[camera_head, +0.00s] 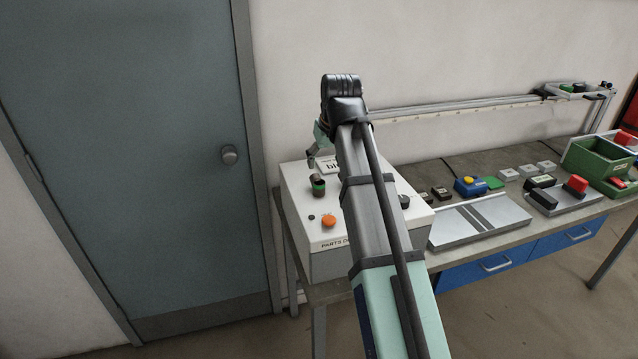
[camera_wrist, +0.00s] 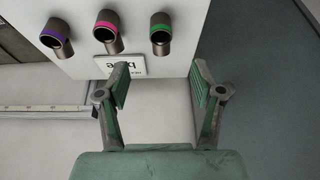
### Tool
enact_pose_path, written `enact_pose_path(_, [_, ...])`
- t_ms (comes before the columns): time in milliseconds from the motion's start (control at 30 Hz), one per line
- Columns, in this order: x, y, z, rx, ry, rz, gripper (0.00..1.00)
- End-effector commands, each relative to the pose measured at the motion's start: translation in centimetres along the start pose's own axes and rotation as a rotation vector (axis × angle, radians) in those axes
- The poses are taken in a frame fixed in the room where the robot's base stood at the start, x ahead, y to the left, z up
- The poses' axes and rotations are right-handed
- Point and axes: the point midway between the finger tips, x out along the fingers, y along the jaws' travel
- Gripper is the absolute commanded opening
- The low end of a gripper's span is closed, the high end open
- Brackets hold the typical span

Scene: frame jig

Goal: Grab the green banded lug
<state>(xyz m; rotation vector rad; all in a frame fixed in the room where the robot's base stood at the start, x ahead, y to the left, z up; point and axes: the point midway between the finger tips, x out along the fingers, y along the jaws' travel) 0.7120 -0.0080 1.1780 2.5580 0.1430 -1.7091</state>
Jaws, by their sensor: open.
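The green banded lug (camera_wrist: 160,32) is a dark, hollow-topped cylinder with a green band, on the white panel in the wrist view. A pink banded lug (camera_wrist: 108,32) and a purple banded lug (camera_wrist: 57,37) stand beside it in a row. My gripper (camera_wrist: 159,86) is open and empty, its fingertips short of the lugs in the picture, below the green banded one. In the head view a dark lug with green on it (camera_head: 317,187) stands at the left of the white box; my arm hides part of the box.
A white card with inverted lettering (camera_wrist: 120,67) lies between the fingers and lugs. The white box (camera_head: 326,262) also carries an orange button (camera_head: 328,221).

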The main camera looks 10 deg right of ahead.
Motion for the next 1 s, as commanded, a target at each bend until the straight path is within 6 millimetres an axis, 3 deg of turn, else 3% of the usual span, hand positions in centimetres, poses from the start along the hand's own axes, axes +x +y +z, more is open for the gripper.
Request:
enact_pose_path(333, [5.3,0.0,0.0,0.0,-0.003,0.0,0.67])
enact_pose_path(767, [7.6,-0.1,0.0,0.0,-0.001,0.0,0.67])
enact_pose_path(1000, [10.4,-0.2,0.0,0.0,-0.002,0.0,0.67])
